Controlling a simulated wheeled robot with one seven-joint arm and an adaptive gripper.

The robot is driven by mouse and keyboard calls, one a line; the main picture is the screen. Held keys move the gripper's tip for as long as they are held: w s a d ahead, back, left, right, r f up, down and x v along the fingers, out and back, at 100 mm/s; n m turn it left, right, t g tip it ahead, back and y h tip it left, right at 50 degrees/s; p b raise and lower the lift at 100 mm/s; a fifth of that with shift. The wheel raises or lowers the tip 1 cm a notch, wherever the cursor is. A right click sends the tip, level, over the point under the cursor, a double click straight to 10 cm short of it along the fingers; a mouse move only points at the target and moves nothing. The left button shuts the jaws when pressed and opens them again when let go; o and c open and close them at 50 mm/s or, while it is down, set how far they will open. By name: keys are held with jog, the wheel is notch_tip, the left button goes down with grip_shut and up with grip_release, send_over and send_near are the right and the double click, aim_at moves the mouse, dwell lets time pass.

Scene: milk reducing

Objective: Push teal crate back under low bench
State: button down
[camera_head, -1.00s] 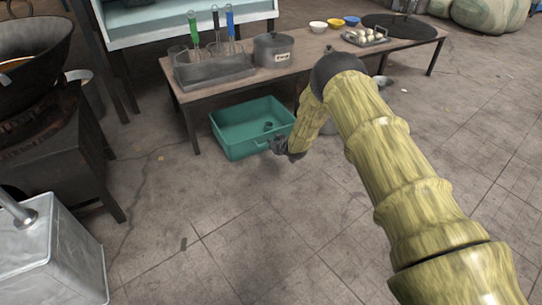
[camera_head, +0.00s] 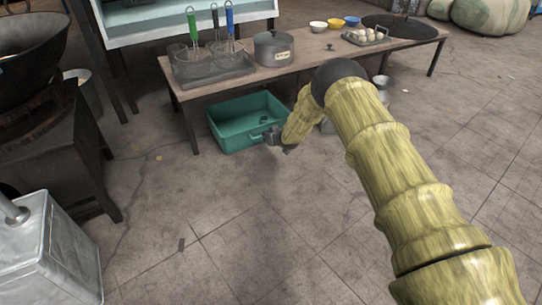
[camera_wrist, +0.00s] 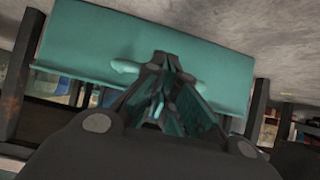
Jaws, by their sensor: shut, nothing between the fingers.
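The teal crate (camera_head: 238,143) sits on the floor at the front of the low bench (camera_head: 300,66), its back part beneath the bench top and its front part still sticking out. Small dark things lie inside it. My gripper (camera_head: 270,138) is shut and empty at the crate's front wall, near its right end. In the wrist view the crate's teal wall (camera_wrist: 100,45) fills the upper part, with a teal handle across behind my gripper's fingers (camera_wrist: 165,62). The fingers look close to or touching the handle; I cannot tell which.
Bench legs (camera_head: 191,130) stand left of the crate. Wire baskets, a grey pot (camera_head: 273,48), bowls and an egg tray (camera_head: 364,37) are on the bench. A stove (camera_head: 50,150) and a metal canister (camera_head: 45,255) stand at left. The front floor is clear.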

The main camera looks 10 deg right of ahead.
jog(key=shift+w+a+b, duration=0.25)
jog(key=shift+w+b, duration=0.05)
jog(key=shift+w, duration=0.4)
jog(key=shift+w+a+b, duration=0.25)
jog(key=shift+w+b, duration=0.05)
jog(key=shift+w, duration=0.35)
jog(key=shift+w+a+b, duration=0.25)
jog(key=shift+w+b, duration=0.05)
jog(key=shift+w, duration=0.4)
jog(key=p+v, duration=0.2)
jog(key=p, duration=0.1)
jog(key=shift+s+f, duration=0.1)
jog(key=shift+s, duration=0.15)
jog(key=p, duration=0.8)
send_near(260, 131)
jog(key=s+d+f, duration=0.2)
jog(key=s, duration=0.2)
jog(key=shift+a, duration=0.2)
